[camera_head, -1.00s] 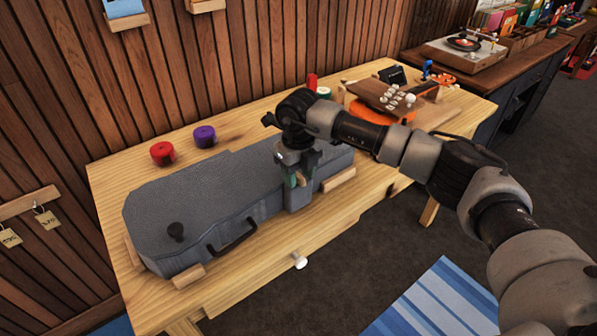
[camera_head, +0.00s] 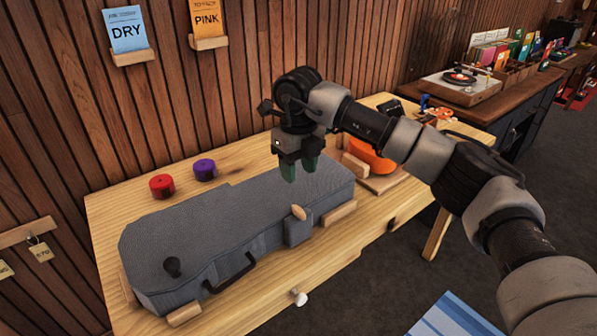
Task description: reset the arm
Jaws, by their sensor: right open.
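My right arm comes in from the right. My right gripper (camera_head: 299,170) hangs with its fingers pointing down above the far right part of a grey instrument case (camera_head: 225,215). It is open, and I see nothing between its fingers. A small wooden piece (camera_head: 298,212) shows at the case's front right. My left gripper is not in view.
A red roll (camera_head: 161,186) and a purple roll (camera_head: 204,169) stand behind the case. An orange object (camera_head: 370,158) sits at the bench's right, partly hidden by my arm. A record player (camera_head: 462,84) stands on the dark counter. The wall has DRY and PINK cards.

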